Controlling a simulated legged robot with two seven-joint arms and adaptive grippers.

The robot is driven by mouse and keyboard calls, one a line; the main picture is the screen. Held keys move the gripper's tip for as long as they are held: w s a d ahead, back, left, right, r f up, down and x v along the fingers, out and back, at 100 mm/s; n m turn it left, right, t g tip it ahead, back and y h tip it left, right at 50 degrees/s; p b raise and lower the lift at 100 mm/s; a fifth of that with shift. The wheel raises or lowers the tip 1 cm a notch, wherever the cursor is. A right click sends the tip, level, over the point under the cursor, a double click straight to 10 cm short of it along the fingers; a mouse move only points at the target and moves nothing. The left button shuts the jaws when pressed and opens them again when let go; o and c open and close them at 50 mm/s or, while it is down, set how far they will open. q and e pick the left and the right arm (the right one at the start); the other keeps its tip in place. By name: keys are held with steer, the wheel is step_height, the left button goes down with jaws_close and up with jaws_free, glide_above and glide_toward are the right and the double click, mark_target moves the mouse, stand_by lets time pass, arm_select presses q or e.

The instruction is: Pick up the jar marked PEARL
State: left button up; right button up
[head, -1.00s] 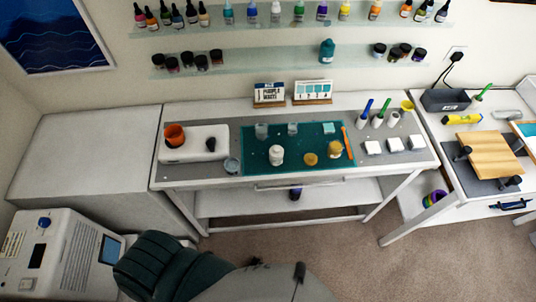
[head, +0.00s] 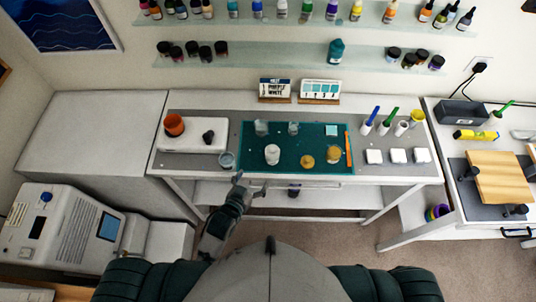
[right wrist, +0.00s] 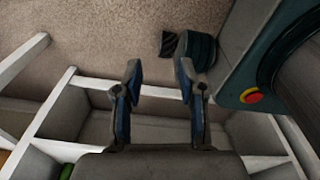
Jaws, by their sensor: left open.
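No label reading PEARL is legible, so I cannot tell which jar it is. Small dark-lidded jars stand on the lower wall shelf in a left group (head: 206,52) and a right group (head: 409,60). On the teal mat (head: 290,140) stand a whitish jar (head: 272,154), an amber-coloured cup (head: 307,161) and another amber-topped container (head: 334,155). My left gripper (head: 251,186) is open and empty, in front of the bench's front edge, below the mat. My right gripper (right wrist: 158,76) is open and empty in the right wrist view, above the floor and a white frame.
A teal bottle (head: 336,51) stands on the lower shelf (head: 280,55). An orange cup (head: 174,125) stands on the white device at the bench's left. Clear cups, white blocks (head: 397,155) and upright coloured tools crowd the bench. A side table with a wooden board (head: 500,176) is at right.

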mark_target(269, 160)
arm_select(q)
steer(key=x, duration=0.6)
steer(key=shift+w+f, duration=0.15)
steer(key=shift+w, duration=0.1)
steer(key=w+d, duration=0.1)
steer(key=w+d+f, duration=0.1)
steer(key=shift+w+d+f, duration=0.15)
steer(key=shift+w, duration=0.25)
steer(key=shift+w+d, duration=0.2)
steer(key=x, duration=0.4)
steer(key=shift+a+f+p, duration=0.15)
steer(key=shift+f+p, duration=0.15)
steer(key=shift+p, duration=0.05)
steer(key=shift+w+f, duration=0.1)
steer(key=shift+w, duration=0.05)
steer(key=c, duration=0.8)
steer(key=shift+d, duration=0.25)
steer(key=c, duration=0.7)
arm_select(e)
steer(key=shift+w+a+r, duration=0.1)
steer(key=shift+r, duration=0.3)
